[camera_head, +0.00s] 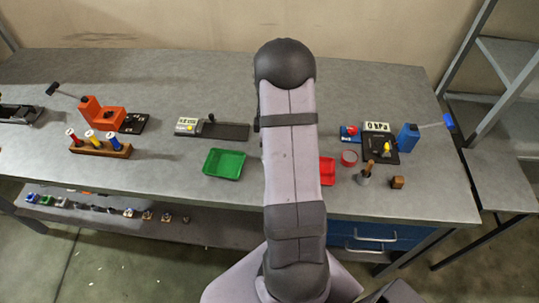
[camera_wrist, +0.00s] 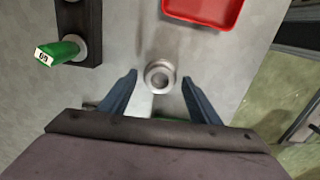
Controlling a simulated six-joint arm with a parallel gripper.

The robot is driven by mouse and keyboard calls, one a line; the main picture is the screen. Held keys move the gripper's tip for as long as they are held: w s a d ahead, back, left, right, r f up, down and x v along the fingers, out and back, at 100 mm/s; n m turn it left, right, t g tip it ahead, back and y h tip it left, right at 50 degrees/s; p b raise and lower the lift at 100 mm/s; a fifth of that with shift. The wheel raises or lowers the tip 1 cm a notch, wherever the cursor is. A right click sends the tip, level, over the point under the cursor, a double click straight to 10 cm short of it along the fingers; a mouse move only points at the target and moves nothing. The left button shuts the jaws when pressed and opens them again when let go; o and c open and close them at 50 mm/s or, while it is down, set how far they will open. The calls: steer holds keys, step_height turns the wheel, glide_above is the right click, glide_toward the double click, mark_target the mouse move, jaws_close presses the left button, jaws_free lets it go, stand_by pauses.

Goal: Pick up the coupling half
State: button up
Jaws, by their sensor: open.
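The coupling half, as I take it, is a small round metallic piece (camera_wrist: 153,69) with a ring-shaped top and a dark centre. It stands on the grey surface in the wrist view. My gripper (camera_wrist: 159,77) is open, with one blue-grey finger on each side of the piece in the picture. Gaps show between the fingers and the piece, and I cannot tell how far above or beside it the tips are. In the head view, my arm hides the gripper and this piece.
A red tray (camera_wrist: 205,10) lies just beyond the piece. A dark holder (camera_wrist: 92,25) with a green-handled part (camera_wrist: 58,50) marked 60 stands to the left. The table edge and floor are at right. The head view shows a green tray (camera_head: 224,163) left of my arm.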

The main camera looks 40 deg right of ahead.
steer(key=shift+f, duration=0.1)
steer(key=shift+c, duration=0.6)
steer(key=c, duration=1.3)
step_height(320, 180, up, 10)
steer(key=b, duration=0.3)
steer(key=shift+m, duration=0.4)
steer(key=shift+s+d+r+p, duration=0.2)
steer(key=shift+s+d, duration=1.15)
steer(key=shift+s, duration=0.9)
steer(key=shift+s+d+r+p, duration=0.15)
steer(key=shift+s+d, duration=1.25)
steer(key=shift+s, duration=0.8)
steer(key=shift+s+d+r+p, duration=0.1)
steer(key=shift+s+d+p, duration=0.1)
steer(key=shift+s+d, duration=1.6)
